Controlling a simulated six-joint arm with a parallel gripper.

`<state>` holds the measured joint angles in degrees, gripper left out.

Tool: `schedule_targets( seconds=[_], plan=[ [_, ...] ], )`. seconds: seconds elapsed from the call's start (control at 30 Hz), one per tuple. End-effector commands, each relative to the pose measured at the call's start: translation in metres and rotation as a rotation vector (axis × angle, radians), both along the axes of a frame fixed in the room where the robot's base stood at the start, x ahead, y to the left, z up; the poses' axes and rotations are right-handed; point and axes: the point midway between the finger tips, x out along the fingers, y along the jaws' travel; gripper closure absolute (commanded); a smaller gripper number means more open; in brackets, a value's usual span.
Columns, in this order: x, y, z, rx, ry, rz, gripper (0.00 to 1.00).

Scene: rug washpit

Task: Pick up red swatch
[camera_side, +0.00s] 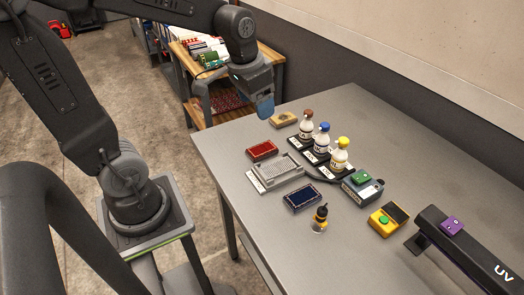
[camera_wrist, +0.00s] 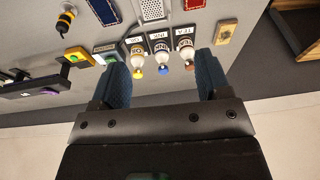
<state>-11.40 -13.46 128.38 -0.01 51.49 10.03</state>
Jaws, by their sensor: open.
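The red swatch (camera_side: 262,151) is a small dark-framed rectangle lying flat on the grey table, left of the bottles in the side view. A sliver of it shows at the top edge of the wrist view (camera_wrist: 193,4). My gripper (camera_side: 265,107) is raised above the table's far left part, beyond the swatch and apart from it. The wrist view shows its two blue fingers (camera_wrist: 163,78) spread wide with nothing held between them. The rest of the swatch is cut off in that view.
A grey perforated tray (camera_side: 277,170) and a blue swatch (camera_side: 302,198) lie near the red swatch. Three capped bottles (camera_side: 322,138) stand to the right, a tan block (camera_side: 284,119) behind. A dropper bottle (camera_side: 320,218), yellow device (camera_side: 388,219) and UV lamp (camera_side: 465,248) are nearer.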

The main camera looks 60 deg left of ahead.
Motion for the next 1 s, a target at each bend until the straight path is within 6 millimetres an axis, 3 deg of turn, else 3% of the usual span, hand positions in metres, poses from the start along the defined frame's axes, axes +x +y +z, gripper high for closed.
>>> schedule_targets(
  seconds=[0.1, 0.2, 0.4, 0.57, 1.0],
  plan=[
    [0.029, 0.030, -0.028, -0.012, 0.093, 0.015, 0.30],
    [0.045, 0.051, -0.050, -0.024, 0.152, 0.020, 0.30],
    [0.061, 0.078, -0.081, -0.044, 0.220, 0.022, 0.30],
    [0.064, 0.083, -0.095, -0.051, 0.236, 0.022, 0.30],
    [0.063, 0.083, -0.167, -0.051, 0.236, 0.022, 0.30]
  ],
)
